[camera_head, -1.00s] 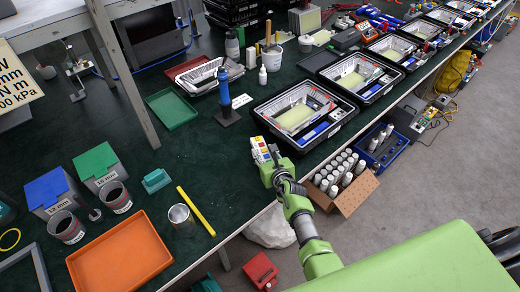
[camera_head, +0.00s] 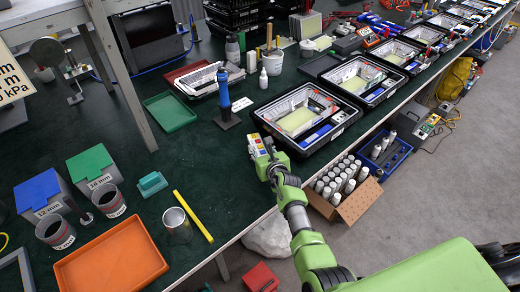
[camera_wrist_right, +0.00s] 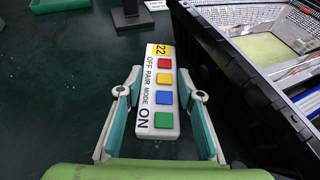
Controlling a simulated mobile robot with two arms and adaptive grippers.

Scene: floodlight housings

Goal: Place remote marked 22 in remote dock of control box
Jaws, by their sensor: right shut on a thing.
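The remote marked 22 (camera_wrist_right: 162,92) is a white bar with red, yellow, blue and green buttons and the words "OFF PAIR MODE ON". My right gripper (camera_wrist_right: 160,100) is shut on it, with one finger along each long side. In the head view the remote (camera_head: 257,145) shows small in my right gripper (camera_head: 267,158), over the front part of the green table, just left of the nearest black tray. I cannot make out a control box or its remote dock for certain. My left gripper is not in view.
The nearest black tray (camera_head: 347,124) holds housing parts, and more trays run along the table to the back right. A blue upright tool (camera_head: 224,92) stands behind the remote. A yellow bar (camera_head: 193,216) and an orange tray (camera_head: 110,262) lie front left. Bare tabletop surrounds the gripper's left.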

